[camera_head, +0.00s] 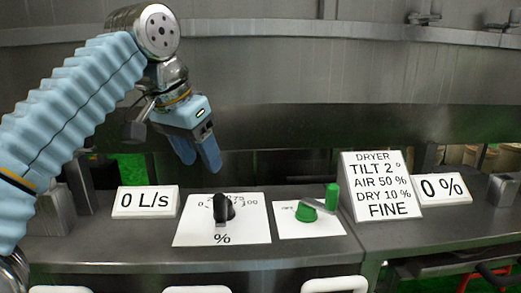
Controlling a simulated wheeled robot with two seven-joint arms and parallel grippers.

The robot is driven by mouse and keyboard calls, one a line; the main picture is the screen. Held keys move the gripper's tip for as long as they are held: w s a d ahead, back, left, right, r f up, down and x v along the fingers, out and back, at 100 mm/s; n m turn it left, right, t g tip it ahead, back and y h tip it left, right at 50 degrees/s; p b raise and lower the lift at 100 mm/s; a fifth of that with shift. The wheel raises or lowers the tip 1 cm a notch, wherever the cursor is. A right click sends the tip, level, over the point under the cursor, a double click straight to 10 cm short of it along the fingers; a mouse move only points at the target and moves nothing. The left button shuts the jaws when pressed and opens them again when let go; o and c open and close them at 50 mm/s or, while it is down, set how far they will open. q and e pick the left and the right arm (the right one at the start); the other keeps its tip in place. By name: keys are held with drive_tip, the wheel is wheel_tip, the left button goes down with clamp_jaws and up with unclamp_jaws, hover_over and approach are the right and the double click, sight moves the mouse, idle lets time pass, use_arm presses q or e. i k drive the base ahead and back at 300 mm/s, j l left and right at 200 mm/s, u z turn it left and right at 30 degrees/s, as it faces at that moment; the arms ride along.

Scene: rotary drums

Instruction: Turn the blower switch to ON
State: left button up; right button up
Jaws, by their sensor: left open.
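My left gripper (199,163) comes in from the left, with its blue fingers pointing down. It is open and empty, above and behind the white dial plate (188,233). The black dial knob (222,209) stands on that plate, with a percent sign and a scale around it. To its right, a green switch handle (331,198) with a green hub (306,212) sits on a smaller white plate (312,228). The handle's tip stands up at the right. The small print on this plate is too small to read. My right gripper is not in view.
A white sign (136,202) reads 0 L/s at left. A larger sign (381,186) lists dryer settings: tilt 2°, air 50 %, dry 10 %, fine. A 0 % sign (444,189) stands right of it. A large grey drum (300,80) spans the back.

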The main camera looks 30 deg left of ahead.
sight(305, 213)
drive_tip(key=k, duration=1)
